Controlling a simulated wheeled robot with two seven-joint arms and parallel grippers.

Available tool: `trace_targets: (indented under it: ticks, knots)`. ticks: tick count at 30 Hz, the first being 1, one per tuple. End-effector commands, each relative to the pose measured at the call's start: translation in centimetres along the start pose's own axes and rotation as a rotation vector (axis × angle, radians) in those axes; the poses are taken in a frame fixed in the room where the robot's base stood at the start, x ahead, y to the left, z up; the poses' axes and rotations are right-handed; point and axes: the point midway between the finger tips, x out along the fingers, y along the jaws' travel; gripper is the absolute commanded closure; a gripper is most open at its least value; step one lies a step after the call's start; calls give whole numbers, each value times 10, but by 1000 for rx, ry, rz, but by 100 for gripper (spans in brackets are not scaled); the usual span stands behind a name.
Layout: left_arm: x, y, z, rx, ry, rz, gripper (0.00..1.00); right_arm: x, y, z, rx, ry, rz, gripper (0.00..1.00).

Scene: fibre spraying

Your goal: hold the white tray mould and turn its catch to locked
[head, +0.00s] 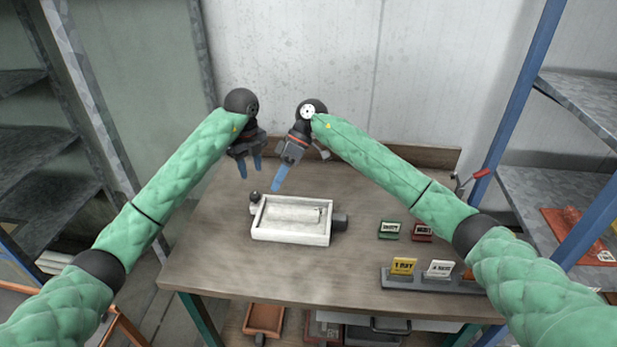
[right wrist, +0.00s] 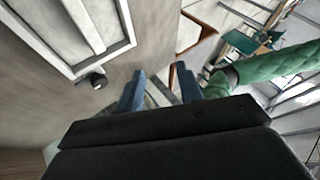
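The white tray mould (head: 290,239) lies flat on the bench, with a pale recessed floor. A dark round knob (head: 254,197) sits at its back left corner and a dark block (head: 340,222) at its right end. I cannot tell which is the catch. In the right wrist view the tray's rim (right wrist: 112,52) is at upper left, with a dark knob (right wrist: 93,80) beside it. My left gripper (head: 250,174) is open and empty, above and behind the tray's left end. My right gripper (head: 276,186) is above the tray's back edge, its fingers (right wrist: 160,88) apart and empty.
Green and red labelled blocks (head: 389,230) lie right of the tray. A grey rack (head: 420,281) with yellow and white cards (head: 404,266) stands at the bench's front right. Shelves flank both sides.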

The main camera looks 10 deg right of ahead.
Motion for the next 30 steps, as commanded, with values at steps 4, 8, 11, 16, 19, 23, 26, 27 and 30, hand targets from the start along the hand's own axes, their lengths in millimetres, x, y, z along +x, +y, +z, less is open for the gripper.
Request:
trace_targets:
  ticks: [4,8,11,16,19,23,26,27,30]
  knots:
    - [0,0,0,0,0,0,64,0,30,21,13,-113,156,64]
    - [0,0,0,0,0,0,64,-5,55,40,24,-215,291,64]
    - [0,0,0,0,0,0,64,-12,72,53,36,-290,389,64]
    - [0,0,0,0,0,0,64,-25,93,71,50,-392,518,64]
    - [0,0,0,0,0,0,64,-31,100,77,57,-430,566,64]
    - [0,0,0,0,0,0,64,-35,104,81,62,-456,598,64]
    - [0,0,0,0,0,0,64,-34,106,83,63,-462,605,64]
    - [0,0,0,0,0,0,64,-33,108,84,63,-462,605,64]
    - [0,0,0,0,0,0,64,-27,111,87,62,-462,603,64]
